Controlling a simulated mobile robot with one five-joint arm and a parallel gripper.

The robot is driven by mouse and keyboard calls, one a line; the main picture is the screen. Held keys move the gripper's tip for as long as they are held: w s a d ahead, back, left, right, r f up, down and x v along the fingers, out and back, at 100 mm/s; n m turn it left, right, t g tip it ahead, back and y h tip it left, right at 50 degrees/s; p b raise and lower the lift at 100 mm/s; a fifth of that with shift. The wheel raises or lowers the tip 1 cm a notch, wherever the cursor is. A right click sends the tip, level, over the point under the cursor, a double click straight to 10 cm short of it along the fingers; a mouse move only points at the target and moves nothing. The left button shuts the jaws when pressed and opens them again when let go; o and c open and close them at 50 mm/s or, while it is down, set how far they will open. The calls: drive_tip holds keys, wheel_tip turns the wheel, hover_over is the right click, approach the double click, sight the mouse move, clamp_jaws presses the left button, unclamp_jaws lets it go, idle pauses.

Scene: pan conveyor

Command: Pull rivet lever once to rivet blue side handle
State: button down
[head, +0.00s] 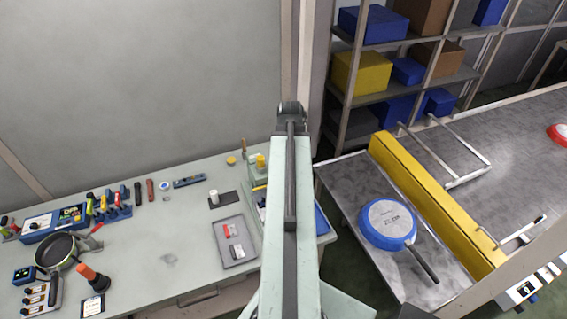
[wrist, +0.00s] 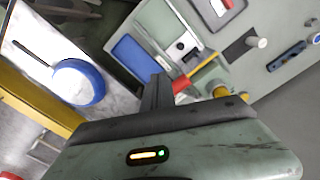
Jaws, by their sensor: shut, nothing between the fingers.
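In the wrist view a yellow rod with a red grip (wrist: 182,83) sticks out beside a green bench fixture (wrist: 162,25); it looks like the rivet lever. My gripper (wrist: 157,88) is shut and empty, its dark fingers just left of the red grip; I cannot tell whether they touch it. In the head view my arm hides my fingers and most of the fixture, leaving a yellow knob (head: 261,161) visible. A blue pan (head: 388,224) with a dark long handle lies on the metal table, also in the wrist view (wrist: 78,82). I cannot make out a blue side handle.
A grey tray (head: 233,258) with a red and a grey part lies on the green bench. A dark pan (head: 62,249) and several tools stand at the bench's left. A yellow barrier (head: 435,200) crosses the metal table. Shelves with boxes (head: 360,75) stand behind.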

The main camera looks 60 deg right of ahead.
wheel_tip(320, 180, up, 7)
drive_tip(key=p, duration=0.6)
drive_tip(key=shift+s+a, duration=0.2)
drive_tip(key=shift+s, duration=0.1)
